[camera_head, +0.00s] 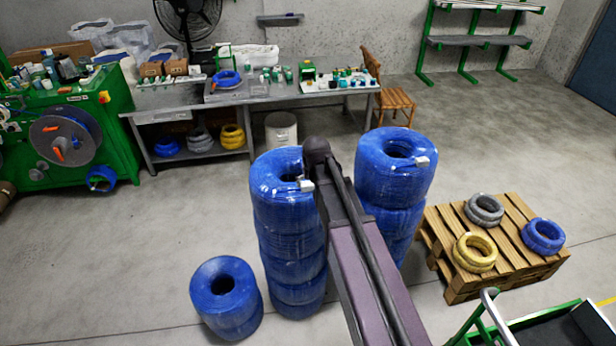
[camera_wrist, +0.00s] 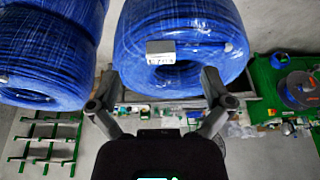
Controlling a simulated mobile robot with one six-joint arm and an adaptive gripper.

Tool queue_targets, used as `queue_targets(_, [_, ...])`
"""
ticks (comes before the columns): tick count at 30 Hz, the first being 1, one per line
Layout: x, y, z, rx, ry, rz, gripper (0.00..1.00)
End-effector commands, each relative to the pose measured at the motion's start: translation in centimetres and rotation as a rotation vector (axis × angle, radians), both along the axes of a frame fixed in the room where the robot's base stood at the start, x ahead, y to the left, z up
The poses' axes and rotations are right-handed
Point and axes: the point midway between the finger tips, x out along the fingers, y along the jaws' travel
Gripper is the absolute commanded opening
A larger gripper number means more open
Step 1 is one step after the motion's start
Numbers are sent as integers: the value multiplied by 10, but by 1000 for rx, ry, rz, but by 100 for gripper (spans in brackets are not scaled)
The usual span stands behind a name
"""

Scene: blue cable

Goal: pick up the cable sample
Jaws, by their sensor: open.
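In the wrist view, a blue cable coil (camera_wrist: 150,15) fills the upper middle. A pale grey tag with dark print (camera_wrist: 160,47) shows on it, with a short blue cable piece (camera_wrist: 203,46) running right from it; this looks like the cable sample. In the head view a similar tag (camera_head: 306,186) sits on the top coil of the left blue stack (camera_head: 285,240). My gripper (camera_wrist: 160,78) is open and empty, its two fingers spread just below the tag in the wrist view. In the head view my arm hides the gripper.
Another blue stack (camera_head: 400,170) stands right of my arm, with its own pale tag (camera_head: 422,161). A wooden pallet (camera_head: 462,283) with small coils is at right. A workbench (camera_head: 300,98) is behind.

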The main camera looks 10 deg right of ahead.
Motion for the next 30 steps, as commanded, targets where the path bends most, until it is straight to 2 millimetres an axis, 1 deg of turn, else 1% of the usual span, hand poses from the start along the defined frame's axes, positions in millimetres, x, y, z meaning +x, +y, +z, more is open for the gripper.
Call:
queue_targets(1, [14, 0, 16, 0, -17, -1, 100])
queue_targets(3, [26, 0, 25, 0, -36, -1, 100])
queue_targets(6, [37, 1, 33, 0, -57, -2, 100])
queue_targets(9, [44, 1, 37, -1, -70, -2, 100])
queue_targets(23, [45, 1, 36, 0, -75, -1, 100])
queue_targets(30, [49, 2, 26, 0, -74, -1, 100])
